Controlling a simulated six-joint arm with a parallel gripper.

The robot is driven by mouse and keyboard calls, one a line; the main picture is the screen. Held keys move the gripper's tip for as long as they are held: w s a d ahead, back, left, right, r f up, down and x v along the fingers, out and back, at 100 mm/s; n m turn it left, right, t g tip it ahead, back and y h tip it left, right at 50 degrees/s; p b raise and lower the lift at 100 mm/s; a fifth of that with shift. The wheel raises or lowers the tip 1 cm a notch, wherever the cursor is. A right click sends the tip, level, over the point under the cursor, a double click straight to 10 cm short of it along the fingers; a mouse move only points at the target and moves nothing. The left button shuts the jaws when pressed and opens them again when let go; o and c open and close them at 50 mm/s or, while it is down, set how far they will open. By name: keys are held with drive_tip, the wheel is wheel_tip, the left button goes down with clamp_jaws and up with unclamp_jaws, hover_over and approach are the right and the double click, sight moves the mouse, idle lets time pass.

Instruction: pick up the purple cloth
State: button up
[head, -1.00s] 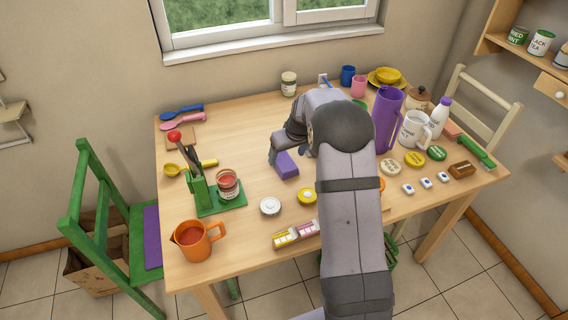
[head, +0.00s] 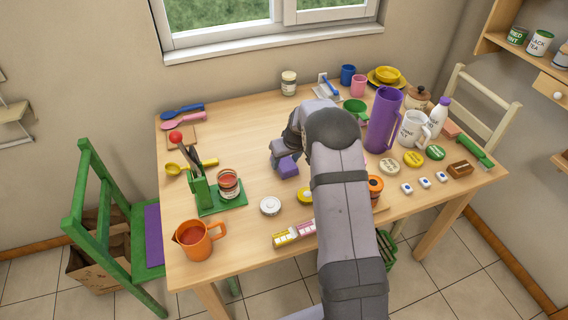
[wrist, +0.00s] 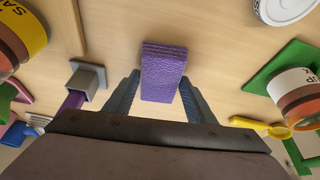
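The purple cloth (wrist: 163,72) is a folded, textured block with layered edges. In the wrist view it stands centred between the two fingers of my gripper (wrist: 161,85). In the head view the cloth (head: 288,167) shows just below my gripper (head: 281,153), left of the arm and near the middle of the table. Whether its underside rests on the table is hidden.
Left of it stand a red jar (head: 228,186) on a green stand and an orange pitcher (head: 197,240). A white lid (head: 270,205) lies in front. A tall purple jug (head: 384,120) and a white mug (head: 412,128) stand right. The table (head: 245,130) is clear behind the gripper.

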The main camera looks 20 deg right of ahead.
sight(284, 162)
wheel_tip(284, 162, up, 10)
drive_tip(key=shift+r+b, duration=0.1)
drive_tip(key=shift+b, duration=0.7)
drive_tip(key=o, duration=0.4)
drive_tip(key=c, duration=0.3)
drive_tip(key=s+a+r+p, duration=0.2)
drive_tip(key=a+p, duration=0.3)
drive_tip(key=a, duration=0.1)
drive_tip(key=s+a+r+p, duration=0.1)
drive_tip(key=a+r+p, duration=0.1)
drive_tip(key=a+p, duration=0.4)
drive_tip(key=s+a+r+p, duration=0.1)
drive_tip(key=s+a+p, duration=0.1)
drive_tip(key=a+p, duration=0.4)
drive_tip(key=shift+s+a+r, duration=0.2)
drive_tip(key=shift+a, duration=0.35)
drive_tip(key=shift+s+a+r, duration=0.15)
drive_tip(key=shift+a+r, duration=0.05)
drive_tip(key=shift+a, duration=0.3)
